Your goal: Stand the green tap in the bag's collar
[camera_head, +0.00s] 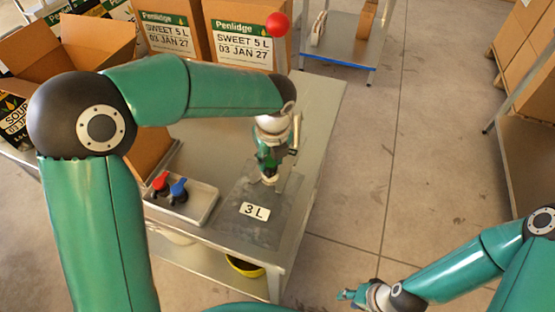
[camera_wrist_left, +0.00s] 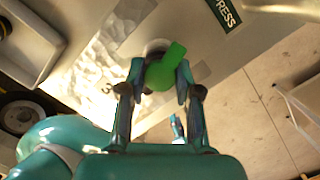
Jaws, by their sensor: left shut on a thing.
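The green tap (camera_wrist_left: 163,73) is between the fingers of my left gripper (camera_wrist_left: 158,72), which is shut on it. In the head view my left gripper (camera_head: 268,163) hangs over the far part of the clear bag (camera_head: 238,228), which lies flat on the bench with a "3 L" label.
A tray (camera_head: 207,204) with a red tap (camera_head: 161,182) and a blue tap (camera_head: 179,188) sits left of the bag. An open carton (camera_head: 65,60) and printed boxes (camera_head: 240,45) stand behind. A red ball (camera_head: 277,24) shows before one box. Clear floor lies right of the bench.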

